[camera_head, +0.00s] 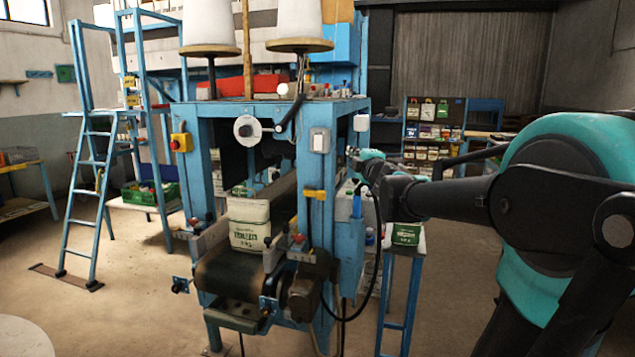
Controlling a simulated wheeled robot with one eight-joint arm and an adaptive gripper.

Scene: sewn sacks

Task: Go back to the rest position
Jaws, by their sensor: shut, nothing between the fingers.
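My arm reaches in from the right edge. Its dark wrist with teal parts ends beside the right post of the blue sewing machine frame (335,222). My gripper (354,163) is small and dark there; it is shut and holds nothing, and its fingers are hard to make out. A white sack with green print (250,236) stands upright on the dark conveyor belt (232,275), inside the frame and apart from my gripper. Another white sack with green print (405,234) is on a blue stand (408,290), below my forearm.
Two white thread cones (209,22) (295,18) stand on top of the machine. A blue ladder (92,170) and a green crate (150,195) are at left. A shelf of colourful packs (433,130) stands behind. The floor between stand and arm is clear.

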